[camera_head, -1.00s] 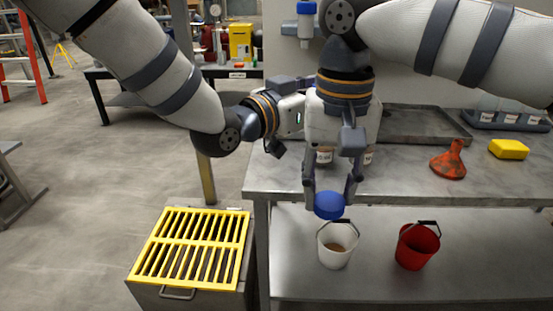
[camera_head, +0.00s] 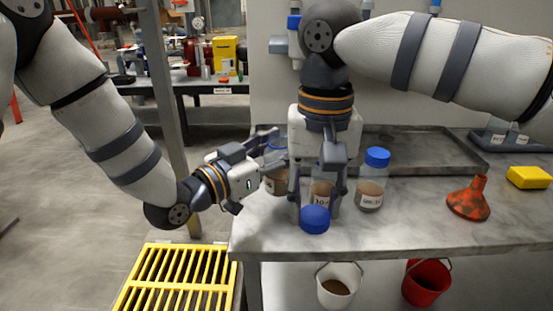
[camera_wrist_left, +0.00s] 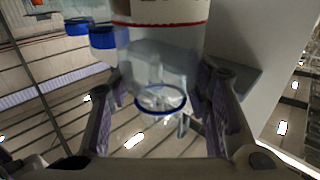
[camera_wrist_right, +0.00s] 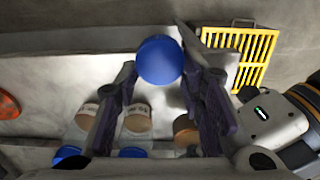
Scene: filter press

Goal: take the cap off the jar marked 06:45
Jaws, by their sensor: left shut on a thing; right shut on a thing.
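My right gripper (camera_head: 317,205) points down, shut on a loose blue cap (camera_head: 315,219) above the table's front edge. The cap also shows between its fingertips in the right wrist view (camera_wrist_right: 158,62). My left gripper (camera_head: 277,148) reaches in from the left, shut on the leftmost jar (camera_head: 276,184). In the left wrist view this clear jar (camera_wrist_left: 160,75) lies between the fingers with a thin blue ring and no solid cap visible. A middle jar (camera_head: 321,188) stands behind my right gripper. A right jar (camera_head: 370,194) has its blue cap on. I cannot read the labels surely.
An orange funnel (camera_head: 469,200) and a yellow block (camera_head: 530,178) are on the table at right. A grey tray (camera_head: 425,150) lies behind the jars. A white bucket (camera_head: 338,285) and a red bucket (camera_head: 427,283) stand below. A yellow grate (camera_head: 175,280) is at lower left.

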